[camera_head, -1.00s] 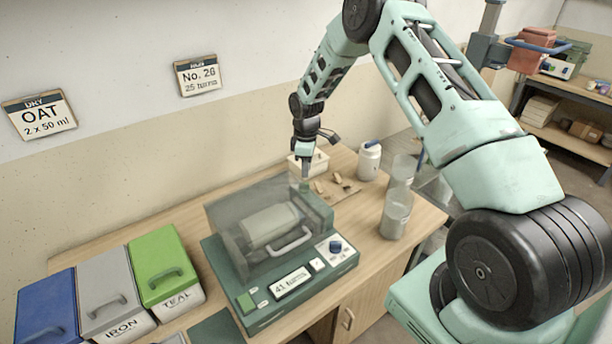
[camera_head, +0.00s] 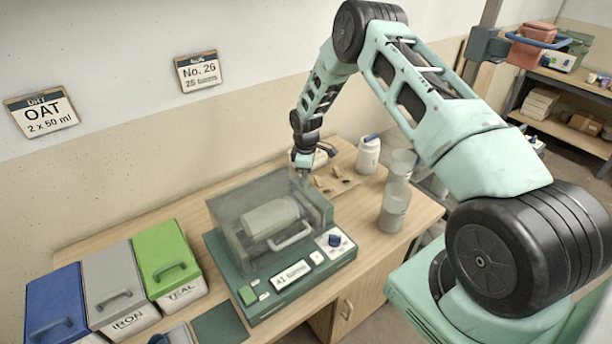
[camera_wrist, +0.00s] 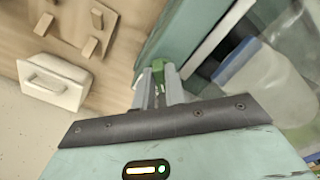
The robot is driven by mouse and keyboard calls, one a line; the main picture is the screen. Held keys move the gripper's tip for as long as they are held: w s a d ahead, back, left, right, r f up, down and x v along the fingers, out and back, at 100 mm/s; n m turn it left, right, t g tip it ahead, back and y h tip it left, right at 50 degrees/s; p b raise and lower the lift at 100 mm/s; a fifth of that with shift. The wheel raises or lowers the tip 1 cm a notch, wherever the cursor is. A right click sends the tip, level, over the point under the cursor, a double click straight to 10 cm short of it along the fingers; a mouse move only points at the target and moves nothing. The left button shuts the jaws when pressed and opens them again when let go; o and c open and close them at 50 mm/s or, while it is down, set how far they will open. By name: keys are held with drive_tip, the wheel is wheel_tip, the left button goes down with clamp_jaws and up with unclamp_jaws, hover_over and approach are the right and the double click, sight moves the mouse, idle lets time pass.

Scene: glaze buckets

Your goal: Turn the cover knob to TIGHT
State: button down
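The green machine (camera_head: 325,262) stands on the wooden table with a clear grey cover (camera_head: 255,205) over a pale drum (camera_head: 270,218). A dark blue knob (camera_head: 335,240) sits on its front panel; I cannot read any TIGHT mark. My gripper (camera_head: 304,180) points down at the back right end of the machine, behind the cover. In the wrist view, my gripper's two grey fingers (camera_wrist: 160,82) are close together beside a small green piece (camera_wrist: 158,68). Whether they touch or hold it is unclear. The fingertips are partly hidden in the head view.
Blue (camera_head: 55,305), grey (camera_head: 113,285) and green (camera_head: 168,260) lidded bins stand at the left. A white jar (camera_head: 368,155) and clear containers (camera_head: 395,205) stand right of the machine. A white handled box (camera_wrist: 55,82) and a wooden board with pieces (camera_wrist: 95,30) lie near my gripper.

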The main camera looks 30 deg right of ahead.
drive_tip(key=shift+f+m+b, duration=0.1)
drive_tip(key=shift+m+b, duration=0.2)
drive_tip(key=shift+b, duration=0.1)
drive_tip(key=m+b, duration=0.2)
drive_tip(key=b, duration=0.1)
drive_tip(key=shift+a+f, duration=0.1)
drive_tip(key=m+b, duration=0.2)
drive_tip(key=m, duration=0.1)
drive_tip(key=shift+m+b, duration=0.3)
drive_tip(key=shift+b, duration=0.1)
drive_tip(key=shift+a+r+m+b, duration=0.1)
drive_tip(key=shift+r+m+b, duration=0.1)
drive_tip(key=shift+m+b, duration=0.85)
drive_tip(key=shift+m, duration=0.45)
drive_tip(key=c, duration=1.7)
unclamp_jaws()
drive_tip(key=shift+r+p, duration=0.1)
drive_tip(key=shift+p, duration=0.25)
